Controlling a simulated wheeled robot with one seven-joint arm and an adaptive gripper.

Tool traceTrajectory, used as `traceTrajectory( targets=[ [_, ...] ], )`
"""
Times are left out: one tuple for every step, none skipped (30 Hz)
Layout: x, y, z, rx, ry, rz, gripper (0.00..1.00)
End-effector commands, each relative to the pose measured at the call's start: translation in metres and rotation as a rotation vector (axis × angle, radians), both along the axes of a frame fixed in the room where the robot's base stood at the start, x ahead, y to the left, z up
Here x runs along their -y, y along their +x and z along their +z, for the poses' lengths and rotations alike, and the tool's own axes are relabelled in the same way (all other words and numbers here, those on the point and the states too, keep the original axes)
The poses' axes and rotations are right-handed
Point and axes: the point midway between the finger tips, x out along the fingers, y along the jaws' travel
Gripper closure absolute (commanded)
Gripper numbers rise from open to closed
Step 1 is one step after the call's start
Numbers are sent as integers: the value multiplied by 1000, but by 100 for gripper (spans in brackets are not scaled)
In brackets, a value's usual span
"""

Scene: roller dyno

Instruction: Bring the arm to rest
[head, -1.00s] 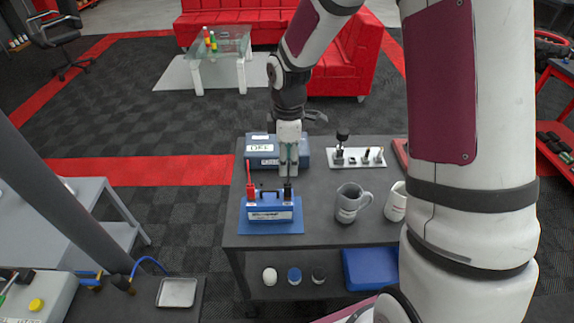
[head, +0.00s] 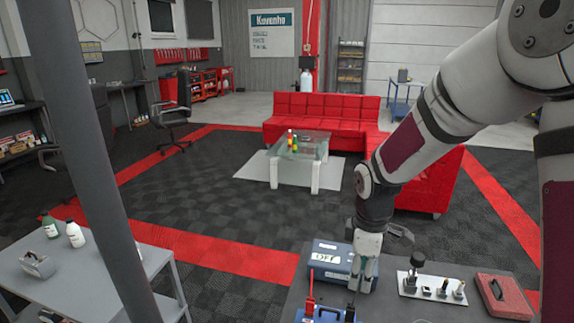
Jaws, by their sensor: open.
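My gripper (head: 362,284) hangs from my arm at the right of the head view, pointing down over the dark workbench (head: 408,309). Its fingers are open, and I see nothing between them. It is in front of a blue box with a white "OFF" label (head: 325,258). Just below it in the picture is a blue unit with a red lever and a black post (head: 311,295), cut off by the bottom edge. I cannot tell whether the fingers touch anything.
Right of the gripper are a white plate with several small fittings (head: 432,287) and a red case (head: 503,295). A grey pillar (head: 90,150) and a grey table with bottles (head: 115,262) stand at left. A glass table (head: 303,160) and red sofa (head: 325,115) are beyond open floor.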

Motion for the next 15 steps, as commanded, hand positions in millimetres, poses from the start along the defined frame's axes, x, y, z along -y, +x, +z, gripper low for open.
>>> traceTrajectory(
  targets=[
    [0, -7, 20, 28, -9, -43, 58],
    [0, -12, 31, 42, -14, -75, 58],
    [1, -19, 45, 63, -17, -122, 58],
    [1, -25, 56, 78, -19, -157, 58],
    [0, -32, 66, 92, -20, -192, 58],
    [0, -40, 78, 112, -19, -240, 58],
    [0, -47, 87, 126, -18, -275, 58],
    [0, -53, 96, 143, -16, -310, 58],
    [0, -62, 107, 162, -11, -356, 58],
    [0, -69, 115, 177, -5, -391, 58],
    [0, -76, 123, 192, 2, -426, 58],
    [1, -85, 133, 212, 12, -474, 58],
    [1, -93, 139, 225, 19, -510, 58],
    [2, -99, 146, 239, 29, -545, 58],
    [2, -109, 153, 257, 44, -591, 58]
  ],
)
